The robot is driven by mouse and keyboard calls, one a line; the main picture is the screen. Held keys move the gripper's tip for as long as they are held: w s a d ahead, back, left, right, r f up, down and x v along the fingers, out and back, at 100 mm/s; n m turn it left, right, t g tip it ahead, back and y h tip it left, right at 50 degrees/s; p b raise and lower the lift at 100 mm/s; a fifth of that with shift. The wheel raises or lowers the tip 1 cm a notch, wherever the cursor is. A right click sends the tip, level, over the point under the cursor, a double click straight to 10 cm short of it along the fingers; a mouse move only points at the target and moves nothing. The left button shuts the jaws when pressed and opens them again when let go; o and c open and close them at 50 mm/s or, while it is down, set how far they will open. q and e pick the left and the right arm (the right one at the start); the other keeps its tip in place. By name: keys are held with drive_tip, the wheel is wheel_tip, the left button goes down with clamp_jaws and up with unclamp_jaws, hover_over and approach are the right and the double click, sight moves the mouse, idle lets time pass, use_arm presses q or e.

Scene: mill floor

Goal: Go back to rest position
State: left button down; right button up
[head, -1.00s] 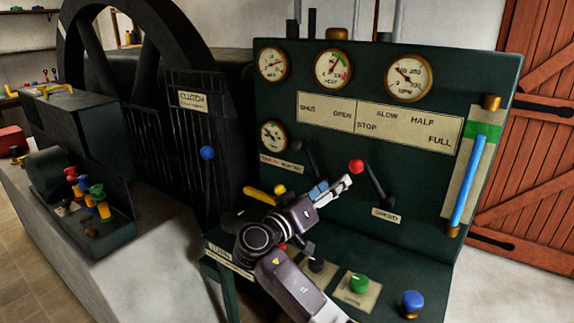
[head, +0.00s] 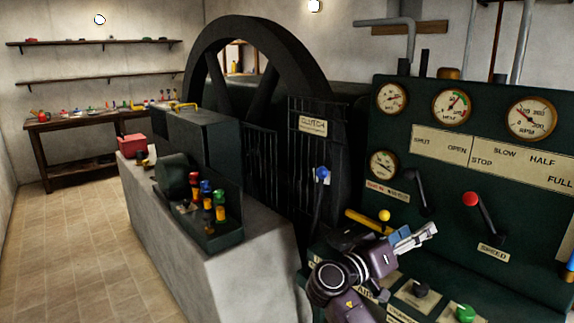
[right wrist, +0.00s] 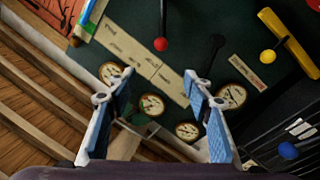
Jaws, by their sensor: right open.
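My right gripper (head: 414,238) is in front of the green control panel (head: 440,125), left of and below the red-knobbed speed lever (head: 470,199). In the right wrist view its two blue-padded fingers (right wrist: 165,110) stand wide apart with nothing between them but the panel behind. The red knob (right wrist: 161,44) shows there beyond the fingers, apart from them. A yellow lever (head: 368,222) with a yellow knob lies just left of the gripper, not held. My left gripper is in neither view.
A blue-knobbed clutch lever (head: 322,175) stands by the black flywheel (head: 200,50). A concrete plinth (head: 190,250) carries a tray of coloured-topped oilers (head: 207,200) and a red box (head: 132,145). A workbench (head: 85,120) stands at the back left. The tiled floor (head: 65,250) at left is clear.

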drive_tip(key=s+f+n+g+y, duration=0.1)
drive_tip(key=s+f+y, duration=0.3)
drive_tip(key=f, duration=0.5)
drive_tip(key=s+a+f+n+g+y, duration=0.1)
drive_tip(key=s+f+y, duration=0.1)
drive_tip(key=s+f, duration=0.55)
drive_tip(key=s+f+n+g+y, duration=0.1)
drive_tip(key=s+f+n+y, duration=0.15)
drive_tip(key=f, duration=0.75)
drive_tip(key=s+a+f+n+g+y, duration=0.1)
drive_tip(key=s+a+f+y, duration=0.15)
drive_tip(key=s, duration=0.65)
drive_tip(key=s+a+f+n+g+y, duration=0.1)
drive_tip(key=s+a+f+y, duration=0.15)
drive_tip(key=s, duration=0.65)
drive_tip(key=s+a+f+g+y, duration=0.1)
drive_tip(key=s+a+f+y, duration=0.15)
drive_tip(key=s, duration=0.65)
wheel_tip(320, 180, down, 26)
drive_tip(key=g, duration=0.2)
drive_tip(key=s+d+f+g, duration=0.1)
drive_tip(key=s+d+f, duration=0.2)
drive_tip(key=s+f, duration=1.3)
drive_tip(key=shift+s+n, duration=0.35)
drive_tip(key=shift+s, duration=0.7)
